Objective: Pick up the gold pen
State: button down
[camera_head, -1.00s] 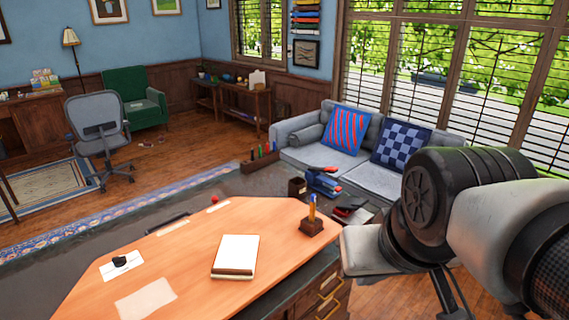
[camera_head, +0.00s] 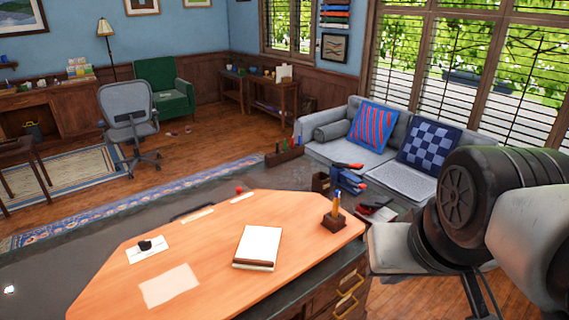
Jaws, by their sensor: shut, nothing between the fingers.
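A gold pen (camera_head: 336,206) stands upright in a small dark wooden holder (camera_head: 334,222) near the right end of the orange-brown desk top (camera_head: 205,275). My arm (camera_head: 470,215) fills the right side of the view, to the right of the pen and apart from it. My gripper's fingers do not show in this view.
A white notebook (camera_head: 259,245), a pale sheet (camera_head: 169,285) and an envelope (camera_head: 148,249) with a dark item lie on the desk. Other desk items, including a stapler (camera_head: 375,206), sit behind the holder. A grey sofa (camera_head: 340,155) stands beyond.

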aim_at(336, 202)
jog(key=i+l+u, duration=0.1)
jog(key=u, duration=0.3)
jog(key=l+u, duration=0.15)
jog(key=u, duration=0.25)
jog(key=i+l+u, duration=0.15)
jog(key=l, duration=0.2)
jog(key=i+l+u, duration=0.15)
jog(key=l, duration=0.2)
jog(key=l+u, duration=0.2)
jog(key=l, duration=0.15)
jog(key=i+l, duration=0.1)
jog(key=l, duration=0.3)
jog(key=i+l, duration=0.1)
jog(key=l, duration=0.7)
jog(key=i+u, duration=0.05)
